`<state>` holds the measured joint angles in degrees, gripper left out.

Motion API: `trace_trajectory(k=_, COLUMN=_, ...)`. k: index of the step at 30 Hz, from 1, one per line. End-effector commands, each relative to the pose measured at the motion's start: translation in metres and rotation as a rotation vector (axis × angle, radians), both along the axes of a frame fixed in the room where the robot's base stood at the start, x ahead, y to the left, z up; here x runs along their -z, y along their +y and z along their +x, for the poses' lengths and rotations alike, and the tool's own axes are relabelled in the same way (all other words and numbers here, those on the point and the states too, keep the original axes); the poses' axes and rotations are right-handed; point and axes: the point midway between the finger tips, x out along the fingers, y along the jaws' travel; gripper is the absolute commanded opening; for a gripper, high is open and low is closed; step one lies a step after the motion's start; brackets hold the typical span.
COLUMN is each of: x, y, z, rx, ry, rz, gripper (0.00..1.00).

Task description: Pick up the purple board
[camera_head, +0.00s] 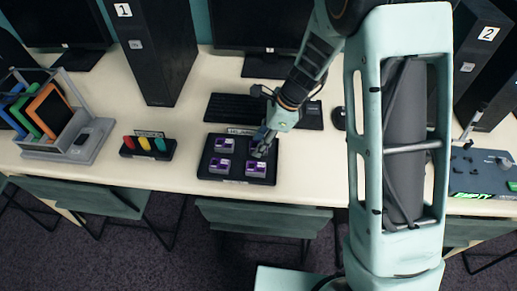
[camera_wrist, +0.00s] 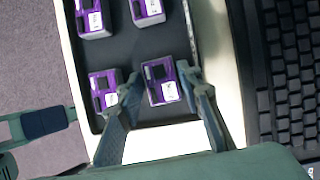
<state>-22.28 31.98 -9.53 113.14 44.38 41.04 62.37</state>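Several purple boards with white labels stand in a black tray (camera_head: 237,181); the tray also shows in the wrist view (camera_wrist: 122,60). In the wrist view one purple board (camera_wrist: 162,84) is between the fingers of my gripper (camera_wrist: 160,76). The fingers are spread, one on each side and close to it; I cannot tell if they touch it. Another board (camera_wrist: 102,92) is just left of the left finger, and two more (camera_wrist: 90,18) (camera_wrist: 148,10) are farther up. In the head view my gripper (camera_head: 262,146) hides the board beneath it; three boards (camera_head: 225,145) (camera_head: 220,166) (camera_head: 256,168) show.
A keyboard (camera_head: 232,108) lies behind the tray. A black holder (camera_head: 148,153) with coloured pieces is to its left, and a rack (camera_head: 60,149) with coloured panels farther left. A chair (camera_head: 262,217) is in front.

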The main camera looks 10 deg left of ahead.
Motion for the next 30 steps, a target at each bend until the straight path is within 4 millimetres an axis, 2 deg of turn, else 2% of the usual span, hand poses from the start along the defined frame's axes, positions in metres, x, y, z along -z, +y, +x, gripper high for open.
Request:
trace_trajectory(k=2, x=0.007, y=0.002, z=-0.001, rx=0.0, ry=0.001, rz=-0.001, gripper=0.33)
trace_trajectory(k=8, x=0.007, y=0.002, z=0.0, rx=0.0, ry=0.0, rz=0.0, gripper=0.33)
trace_trajectory(k=15, x=0.006, y=0.002, z=0.0, rx=0.001, ry=-0.001, rz=0.0, gripper=0.07)
trace_trajectory(k=24, x=0.004, y=0.002, z=0.0, rx=0.0, ry=-0.001, rz=0.0, gripper=0.06)
trace_trajectory(k=30, x=-0.014, y=0.002, z=0.001, rx=0.002, ry=-0.004, rz=0.0, gripper=0.06)
